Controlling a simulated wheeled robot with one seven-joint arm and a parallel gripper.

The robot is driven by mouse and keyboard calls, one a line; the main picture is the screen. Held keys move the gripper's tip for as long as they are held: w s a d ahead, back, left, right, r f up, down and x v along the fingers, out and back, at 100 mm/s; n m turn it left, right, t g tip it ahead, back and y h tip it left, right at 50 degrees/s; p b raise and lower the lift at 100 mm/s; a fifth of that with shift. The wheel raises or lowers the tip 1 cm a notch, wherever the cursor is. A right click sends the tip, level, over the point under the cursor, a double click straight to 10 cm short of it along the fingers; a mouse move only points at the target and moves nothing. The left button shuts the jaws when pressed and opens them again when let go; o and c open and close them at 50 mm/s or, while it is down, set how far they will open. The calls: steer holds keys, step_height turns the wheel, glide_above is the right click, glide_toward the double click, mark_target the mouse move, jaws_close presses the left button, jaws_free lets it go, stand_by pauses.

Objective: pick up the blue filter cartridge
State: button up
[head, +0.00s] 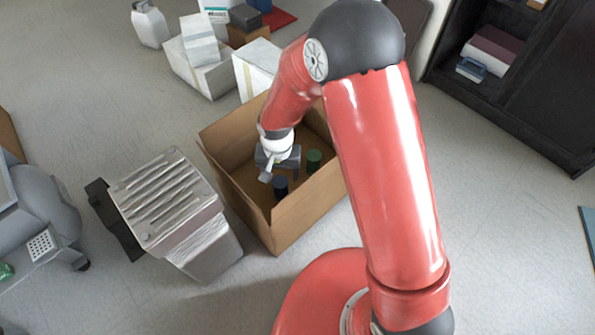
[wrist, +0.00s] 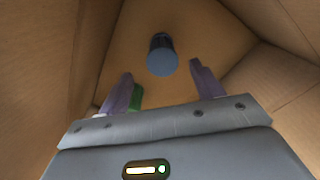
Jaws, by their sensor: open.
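The blue filter cartridge (head: 280,186) stands on the floor of an open cardboard box (head: 276,236). In the wrist view the blue cartridge (wrist: 162,56) shows its round top, ahead of and between my two fingers. My gripper (head: 266,174) is inside the box, close to the cartridge. In the wrist view my gripper (wrist: 160,88) is open, with a finger on each side and nothing between the tips. A green cartridge (head: 314,160) stands to the right of the blue one in the head view. It shows partly behind my left finger in the wrist view (wrist: 136,98).
The box walls rise close around my gripper. A ribbed grey metal unit (head: 168,200) stands left of the box. White boxes (head: 200,66) and a white jug (head: 150,24) are behind. A dark shelf (head: 520,80) is at the back right.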

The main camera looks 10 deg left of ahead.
mark_target(281, 186)
step_height(281, 186, down, 2)
steer(key=shift+w+f, duration=0.1)
steer(key=shift+w, duration=0.05)
step_height(281, 186, down, 7)
steer(key=shift+w+a+r+b, duration=0.1)
steer(key=shift+a+r+b, duration=0.1)
steer(key=shift+b, duration=0.4)
steer(key=shift+c, duration=0.5)
steer(key=c, duration=1)
